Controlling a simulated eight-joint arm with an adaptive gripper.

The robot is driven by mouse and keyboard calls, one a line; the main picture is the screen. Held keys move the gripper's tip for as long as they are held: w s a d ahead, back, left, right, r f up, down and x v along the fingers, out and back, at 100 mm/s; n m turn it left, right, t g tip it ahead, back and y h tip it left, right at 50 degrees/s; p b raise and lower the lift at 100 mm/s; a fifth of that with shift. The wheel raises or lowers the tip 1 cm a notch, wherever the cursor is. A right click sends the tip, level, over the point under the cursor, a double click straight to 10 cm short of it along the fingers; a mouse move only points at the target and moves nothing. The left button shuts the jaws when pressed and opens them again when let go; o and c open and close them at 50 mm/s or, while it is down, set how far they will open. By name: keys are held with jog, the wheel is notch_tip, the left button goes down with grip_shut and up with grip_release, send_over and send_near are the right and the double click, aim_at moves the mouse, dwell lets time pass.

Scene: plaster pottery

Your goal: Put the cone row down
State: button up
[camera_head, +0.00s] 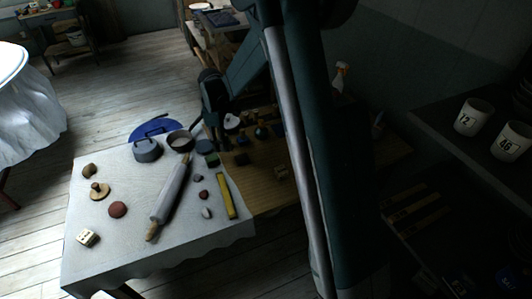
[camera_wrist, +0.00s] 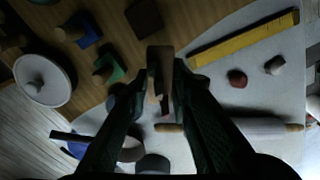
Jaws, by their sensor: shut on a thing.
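My gripper (camera_wrist: 160,85) is closed on a narrow brownish block, which I take to be the cone row (camera_wrist: 160,60). In the wrist view the block stands lengthwise between the two dark fingers, with small pale bits showing near its lower end. In the head view my gripper (camera_head: 213,132) points down over the area where the white cloth meets the bare wood of the table. The held piece is too dark there to tell apart from nearby blocks. I cannot tell whether it touches the table.
The white cloth (camera_head: 85,220) bears a rolling pin (camera_head: 169,196), a yellow bar (camera_head: 227,196), a grey lidded pot (camera_head: 147,150) and a dark ring (camera_head: 180,141). Small blocks and tools crowd the wooden part (camera_head: 265,190). Bare cloth shows near the front left.

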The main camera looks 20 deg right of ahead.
jog(key=d+m, duration=0.2)
jog(key=d, duration=1.8)
jog(key=shift+d+m, duration=0.2)
jog(key=shift+m, duration=0.2)
jog(key=b, duration=0.1)
send_over(265, 152)
jog(key=shift+w+f, duration=0.15)
jog(key=shift+f, duration=2.95)
jog(key=shift+f, duration=0.15)
jog(key=shift+f+b, duration=0.6)
jog(key=shift+f, duration=1.1)
jog(key=shift+f, duration=0.15)
jog(key=o, duration=0.9)
